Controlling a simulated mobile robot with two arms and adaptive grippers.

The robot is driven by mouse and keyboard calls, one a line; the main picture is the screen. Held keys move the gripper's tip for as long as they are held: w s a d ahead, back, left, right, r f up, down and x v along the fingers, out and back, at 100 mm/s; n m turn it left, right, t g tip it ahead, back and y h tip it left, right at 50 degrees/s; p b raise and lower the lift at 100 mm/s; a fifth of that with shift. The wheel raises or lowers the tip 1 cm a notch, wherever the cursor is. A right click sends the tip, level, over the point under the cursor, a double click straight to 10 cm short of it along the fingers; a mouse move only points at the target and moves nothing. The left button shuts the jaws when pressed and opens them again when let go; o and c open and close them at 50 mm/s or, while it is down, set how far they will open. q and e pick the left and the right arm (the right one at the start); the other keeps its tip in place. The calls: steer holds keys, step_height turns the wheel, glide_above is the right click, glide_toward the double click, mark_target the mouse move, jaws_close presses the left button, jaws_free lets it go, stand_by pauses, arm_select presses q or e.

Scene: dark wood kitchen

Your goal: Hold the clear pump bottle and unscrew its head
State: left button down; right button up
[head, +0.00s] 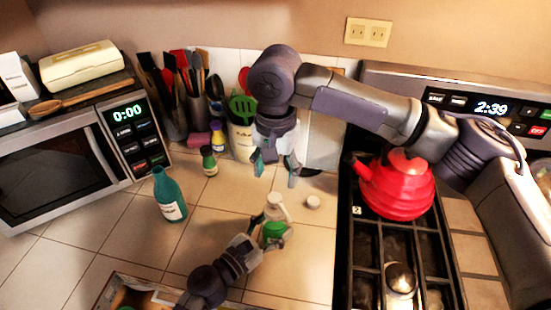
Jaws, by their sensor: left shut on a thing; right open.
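The clear pump bottle (273,231), with green contents, stands upright on the tiled counter. Its white pump head (277,205) is on top. My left gripper (265,238) reaches in from the lower left and is shut on the bottle's body, hiding part of it. My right gripper (275,172) is open, fingers pointing down, above and behind the pump head. It is empty and apart from the bottle.
A small white cap (313,202) lies right of the bottle. A teal bottle (169,195) and a small green bottle (209,161) stand left. The stove with a red kettle (397,187) is right; a microwave (70,155) is left. An open box (112,291) is at the front.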

mark_target(276, 195)
arm_select(q)
steer(key=shift+f, duration=0.1)
arm_select(e)
step_height(276, 195, down, 8)
steer(key=shift+f, duration=0.25)
